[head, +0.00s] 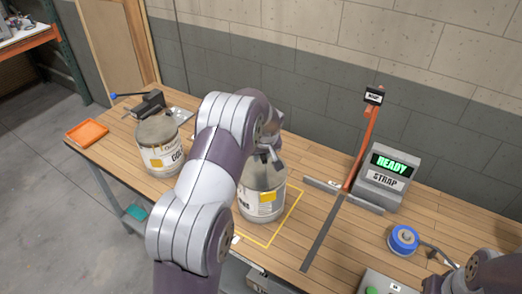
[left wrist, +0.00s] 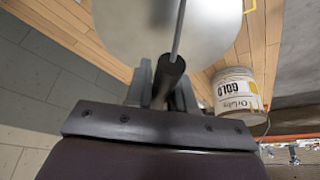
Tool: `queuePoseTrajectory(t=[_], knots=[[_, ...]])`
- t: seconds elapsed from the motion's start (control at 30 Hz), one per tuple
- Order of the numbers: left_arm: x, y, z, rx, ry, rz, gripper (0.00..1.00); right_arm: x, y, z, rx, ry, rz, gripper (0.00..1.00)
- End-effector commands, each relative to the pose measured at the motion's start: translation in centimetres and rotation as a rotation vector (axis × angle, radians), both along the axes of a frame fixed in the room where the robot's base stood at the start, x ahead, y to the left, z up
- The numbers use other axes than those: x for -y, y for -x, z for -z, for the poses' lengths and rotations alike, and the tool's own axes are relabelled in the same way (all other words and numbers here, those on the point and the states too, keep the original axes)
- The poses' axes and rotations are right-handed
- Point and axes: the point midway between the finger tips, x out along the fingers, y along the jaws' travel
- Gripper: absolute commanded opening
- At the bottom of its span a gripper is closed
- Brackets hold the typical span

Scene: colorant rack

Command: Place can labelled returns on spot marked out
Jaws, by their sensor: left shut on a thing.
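The returns can (head: 262,197) is a grey and white can with a yellow patch; only the end of its label word, "NS", shows past my arm. It is upright over the yellow outlined spot (head: 285,230) on the bench; I cannot tell whether it touches the wood. My left gripper (head: 267,152) is above the can, shut on its handle. In the left wrist view the jaws (left wrist: 168,88) close on the dark handle grip, with the pale lid (left wrist: 150,28) beyond. My right gripper is out of view.
A can labelled GOLD (head: 160,145) stands to the left on the bench, near an orange tray (head: 87,132) and a dark tool (head: 150,104).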

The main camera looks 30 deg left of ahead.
Motion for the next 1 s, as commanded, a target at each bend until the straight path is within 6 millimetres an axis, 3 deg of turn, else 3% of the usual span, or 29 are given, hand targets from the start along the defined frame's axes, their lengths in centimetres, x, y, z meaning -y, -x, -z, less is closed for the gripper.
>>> queuePoseTrajectory(t=[0.33,0.37,0.4,0.43,0.8,1.0], knots=[[0.0,-0.1,0.5,0.003,-0.001,0.0,0.0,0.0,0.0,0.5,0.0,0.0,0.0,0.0],[0.0,-0.1,0.4,0.002,-0.001,0.0,0.3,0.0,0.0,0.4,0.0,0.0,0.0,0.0],[0.0,-0.1,0.4,0.002,-0.001,0.0,0.43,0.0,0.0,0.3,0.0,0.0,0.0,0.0],[0.0,-0.1,0.4,0.002,-0.001,0.0,0.49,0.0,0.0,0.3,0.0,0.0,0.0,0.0],[0.2,0.0,-0.5,0.005,-0.002,0.001,0.49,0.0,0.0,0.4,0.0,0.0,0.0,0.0],[1.4,1.5,-4.9,0.009,-0.002,0.001,0.49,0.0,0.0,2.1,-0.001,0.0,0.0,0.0]])
